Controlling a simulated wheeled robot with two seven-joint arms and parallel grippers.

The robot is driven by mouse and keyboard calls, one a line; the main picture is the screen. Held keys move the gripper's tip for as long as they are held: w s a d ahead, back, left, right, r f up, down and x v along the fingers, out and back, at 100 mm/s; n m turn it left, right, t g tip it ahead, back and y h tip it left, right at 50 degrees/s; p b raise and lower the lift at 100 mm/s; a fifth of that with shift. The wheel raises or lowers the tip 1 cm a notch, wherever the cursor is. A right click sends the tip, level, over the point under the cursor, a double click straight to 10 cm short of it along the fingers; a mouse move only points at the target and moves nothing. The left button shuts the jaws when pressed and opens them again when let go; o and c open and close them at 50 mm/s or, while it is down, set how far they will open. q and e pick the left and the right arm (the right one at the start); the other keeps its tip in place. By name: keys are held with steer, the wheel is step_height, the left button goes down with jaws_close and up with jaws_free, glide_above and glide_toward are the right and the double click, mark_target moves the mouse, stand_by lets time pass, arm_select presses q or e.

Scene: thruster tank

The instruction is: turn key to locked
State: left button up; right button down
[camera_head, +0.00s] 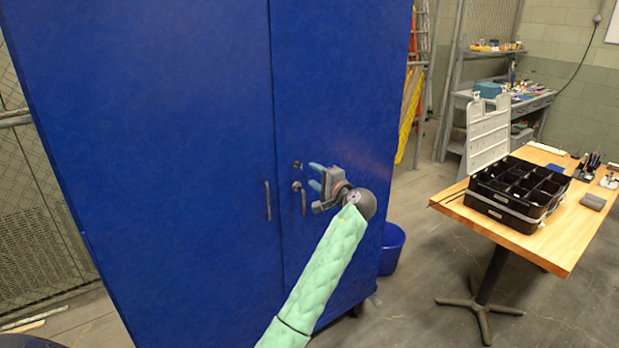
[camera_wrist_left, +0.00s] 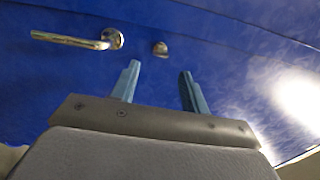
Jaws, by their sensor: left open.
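The blue cabinet (camera_head: 150,130) stands closed in front of me. A small metal key or lock (camera_head: 297,164) sits on its right door, above the lever handle (camera_head: 303,197). In the left wrist view the lock piece (camera_wrist_left: 160,49) shows just beyond the fingertips, with the lever handle (camera_wrist_left: 72,40) to its left. My left gripper (camera_head: 314,177) is open, its two blue fingers pointing at the door just right of the lock. In the wrist view the left gripper (camera_wrist_left: 160,70) has nothing between its fingers. The key's exact turn is too small to tell. My right gripper is out of view.
A second handle (camera_head: 267,200) is on the left door. A blue bucket (camera_head: 391,250) stands on the floor right of the cabinet. A wooden table (camera_head: 545,248) with a black organizer box (camera_head: 515,190) is at the right. Open floor lies between them.

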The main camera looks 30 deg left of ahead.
arm_select(q)
steer(key=shift+v, duration=0.95)
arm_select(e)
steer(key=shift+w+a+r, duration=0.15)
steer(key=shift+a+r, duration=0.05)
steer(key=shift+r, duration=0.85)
